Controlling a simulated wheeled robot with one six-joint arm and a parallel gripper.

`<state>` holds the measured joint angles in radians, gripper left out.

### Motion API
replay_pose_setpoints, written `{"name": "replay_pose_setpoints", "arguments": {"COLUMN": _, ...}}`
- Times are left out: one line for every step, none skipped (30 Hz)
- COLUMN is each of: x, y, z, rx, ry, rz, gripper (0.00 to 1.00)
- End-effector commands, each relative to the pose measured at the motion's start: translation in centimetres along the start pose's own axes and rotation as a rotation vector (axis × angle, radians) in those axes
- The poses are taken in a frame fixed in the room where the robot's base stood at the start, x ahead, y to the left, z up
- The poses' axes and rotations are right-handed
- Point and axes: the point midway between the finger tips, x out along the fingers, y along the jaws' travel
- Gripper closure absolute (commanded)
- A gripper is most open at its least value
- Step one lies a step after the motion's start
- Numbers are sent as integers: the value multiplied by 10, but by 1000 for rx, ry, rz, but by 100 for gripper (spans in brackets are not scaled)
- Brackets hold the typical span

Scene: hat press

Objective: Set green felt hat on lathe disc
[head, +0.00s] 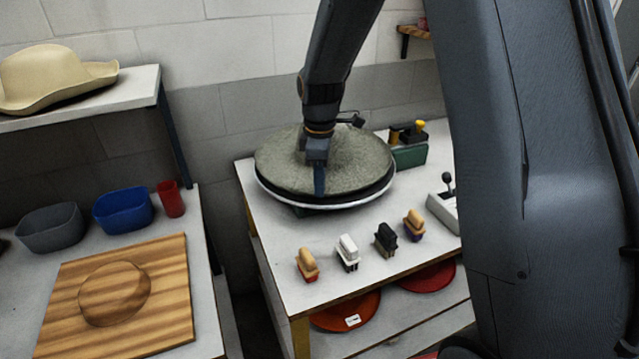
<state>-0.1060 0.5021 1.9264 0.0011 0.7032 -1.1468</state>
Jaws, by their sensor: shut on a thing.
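The green felt hat (350,155), a grey-green round felt shape, lies over the lathe disc (330,206) on the middle table. My gripper (319,180) points down at the hat's near part and is shut on the hat. One blue-grey finger shows in front of the felt; the other finger is hidden.
Several brushes (347,253) stand along the table's front. A green box (410,155) and a grey lever box (444,212) are at the right. A wooden block board (165,290), blue bin (123,209) and red cup (171,199) sit on the left bench.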

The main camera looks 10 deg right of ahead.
Motion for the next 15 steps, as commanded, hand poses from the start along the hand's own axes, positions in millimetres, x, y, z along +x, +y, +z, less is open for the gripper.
{"name": "replay_pose_setpoints", "arguments": {"x": 1, "y": 0, "z": 0, "rx": 0, "ry": 0, "rz": 0, "gripper": 100}}
{"name": "replay_pose_setpoints", "arguments": {"x": 2, "y": 0, "z": 0, "rx": 0, "ry": 0, "rz": 1, "gripper": 100}}
{"name": "replay_pose_setpoints", "arguments": {"x": 2, "y": 0, "z": 0, "rx": 0, "ry": 0, "rz": 1, "gripper": 100}}
{"name": "replay_pose_setpoints", "arguments": {"x": 3, "y": 0, "z": 0, "rx": 0, "ry": 0, "rz": 1, "gripper": 100}}
{"name": "replay_pose_setpoints", "arguments": {"x": 3, "y": 0, "z": 0, "rx": 0, "ry": 0, "rz": 1, "gripper": 100}}
{"name": "replay_pose_setpoints", "arguments": {"x": 4, "y": 0, "z": 0, "rx": 0, "ry": 0, "rz": 1, "gripper": 100}}
{"name": "replay_pose_setpoints", "arguments": {"x": 5, "y": 0, "z": 0, "rx": 0, "ry": 0, "rz": 1, "gripper": 100}}
{"name": "replay_pose_setpoints", "arguments": {"x": 5, "y": 0, "z": 0, "rx": 0, "ry": 0, "rz": 1, "gripper": 100}}
{"name": "replay_pose_setpoints", "arguments": {"x": 6, "y": 0, "z": 0, "rx": 0, "ry": 0, "rz": 1, "gripper": 100}}
{"name": "replay_pose_setpoints", "arguments": {"x": 6, "y": 0, "z": 0, "rx": 0, "ry": 0, "rz": 1, "gripper": 100}}
{"name": "replay_pose_setpoints", "arguments": {"x": 7, "y": 0, "z": 0, "rx": 0, "ry": 1, "rz": 1, "gripper": 100}}
{"name": "replay_pose_setpoints", "arguments": {"x": 8, "y": 0, "z": 0, "rx": 0, "ry": 1, "rz": 1, "gripper": 100}}
{"name": "replay_pose_setpoints", "arguments": {"x": 8, "y": 0, "z": 0, "rx": 0, "ry": 1, "rz": 1, "gripper": 100}}
{"name": "replay_pose_setpoints", "arguments": {"x": 9, "y": 0, "z": 0, "rx": 0, "ry": 1, "rz": 1, "gripper": 100}}
{"name": "replay_pose_setpoints", "arguments": {"x": 10, "y": 0, "z": 0, "rx": 0, "ry": 0, "rz": 1, "gripper": 100}}
